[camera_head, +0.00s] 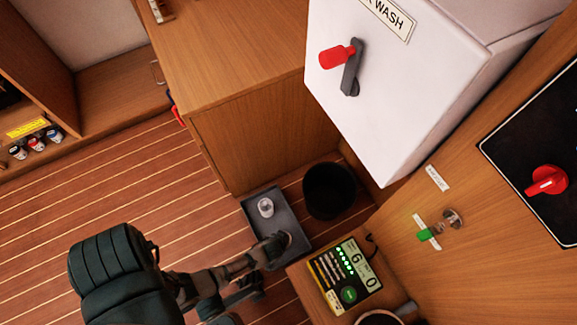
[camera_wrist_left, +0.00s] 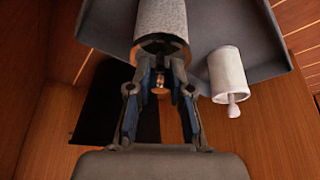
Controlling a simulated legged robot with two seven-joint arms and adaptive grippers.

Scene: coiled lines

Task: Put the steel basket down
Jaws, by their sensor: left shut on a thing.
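The steel basket (camera_wrist_left: 160,18) is a speckled grey cylinder with a dark end and a small brass-coloured knob (camera_wrist_left: 160,83). My left gripper (camera_wrist_left: 160,88) is shut on it at the knob end. In the head view the basket (camera_head: 275,247) lies over the near part of a grey tray (camera_head: 288,215), at the tip of my left gripper (camera_head: 258,260). I cannot tell whether it touches the tray. A white cylinder with a small knob (camera_wrist_left: 228,72) stands apart from it on the tray and also shows in the head view (camera_head: 266,207). My right gripper is not in view.
A black bin (camera_head: 330,190) stands right of the tray. A wooden cabinet (camera_head: 265,130) is behind, and a white box with a red-handled lever (camera_head: 400,95) overhangs on the right. A panel with green lights (camera_head: 345,275) is close at right. The plank floor at left is clear.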

